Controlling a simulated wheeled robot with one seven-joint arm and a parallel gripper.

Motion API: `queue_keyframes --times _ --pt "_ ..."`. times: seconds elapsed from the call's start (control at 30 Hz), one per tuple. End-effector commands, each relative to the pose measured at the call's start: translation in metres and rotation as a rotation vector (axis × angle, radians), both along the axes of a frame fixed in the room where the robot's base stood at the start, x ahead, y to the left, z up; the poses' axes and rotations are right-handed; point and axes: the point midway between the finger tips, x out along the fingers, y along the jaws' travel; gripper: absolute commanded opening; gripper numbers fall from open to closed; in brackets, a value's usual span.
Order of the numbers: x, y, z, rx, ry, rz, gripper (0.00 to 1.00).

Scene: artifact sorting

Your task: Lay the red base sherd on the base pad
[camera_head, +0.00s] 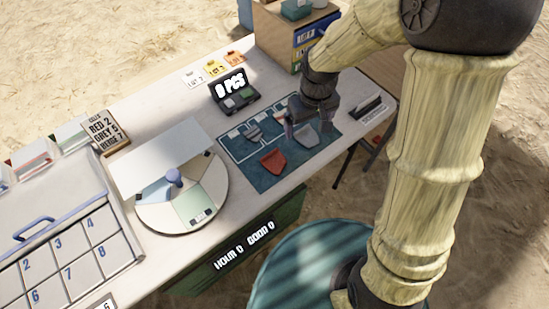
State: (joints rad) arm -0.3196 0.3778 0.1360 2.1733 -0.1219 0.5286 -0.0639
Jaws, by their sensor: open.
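A red sherd (272,161) lies near the front edge of a dark blue mat (262,182), outside the outlined pads at the mat's back. My gripper (308,126) is open over the right part of the mat, to the right of and behind the red sherd. A grey sherd (307,137) lies just below my gripper, and I cannot tell whether the fingers touch it. Another grey sherd (253,135) lies on an outlined pad (238,149). The pad labels are too small to read, so I cannot tell which is the base pad. My gripper hides part of the right pads.
A round turntable (172,222) with a blue knob and a white screen stands left of the mat. A black display box (234,97) stands behind the mat. A numbered case (62,262) fills the front left. A card stand (370,108) is at the right. Bare table separates turntable and mat.

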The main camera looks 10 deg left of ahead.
Motion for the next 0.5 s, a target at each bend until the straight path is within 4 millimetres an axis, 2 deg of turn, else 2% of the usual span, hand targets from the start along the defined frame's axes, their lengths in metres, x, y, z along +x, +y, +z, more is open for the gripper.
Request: queue_keyframes --times 0.03,0.1,0.2,0.3,0.5 --pt "0.001 0.027 -0.004 -0.008 0.021 0.078 0.94" --pt "0.001 0.055 -0.011 -0.017 0.040 0.160 0.94" --pt "-0.002 0.082 -0.019 -0.024 0.058 0.235 0.94" --pt "-0.003 0.091 -0.022 -0.028 0.064 0.263 0.94" --pt "-0.002 0.090 -0.022 -0.028 0.064 0.262 0.94"
